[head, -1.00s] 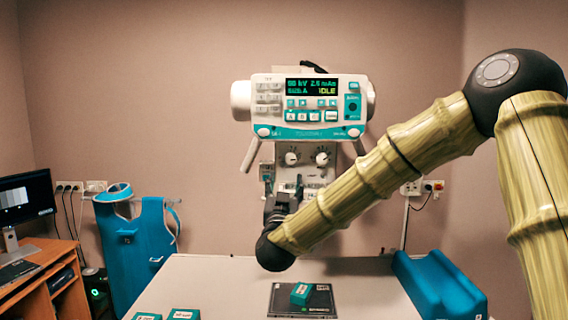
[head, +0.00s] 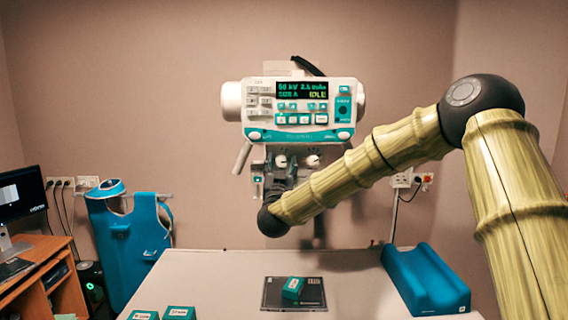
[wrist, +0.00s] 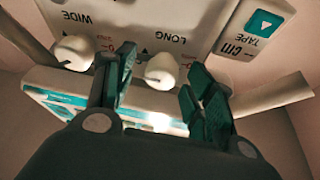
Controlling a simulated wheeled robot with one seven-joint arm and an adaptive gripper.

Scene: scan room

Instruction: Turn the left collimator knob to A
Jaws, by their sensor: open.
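The left collimator knob (head: 281,161) is a small white knob on the collimator front, under the control panel. In the wrist view, which shows the panel upside down, this knob (wrist: 162,71) is near the LONG label, between my fingers. The right knob (head: 313,160) sits beside it; in the wrist view it (wrist: 73,52) is left of my fingers, near the WIDE label. My gripper (wrist: 161,66) is open, one finger on each side of the left knob, with no clear contact. Its pointer setting is not readable. In the head view my gripper (head: 279,181) is just below the left knob.
The control panel (head: 301,104) hangs above the knobs, with a slanted handle (head: 242,157) at left. A tape box (wrist: 257,22) is close to one finger. The table (head: 215,270) holds a dark plate (head: 310,300), small green boxes (head: 180,312) and a blue cradle (head: 425,280).

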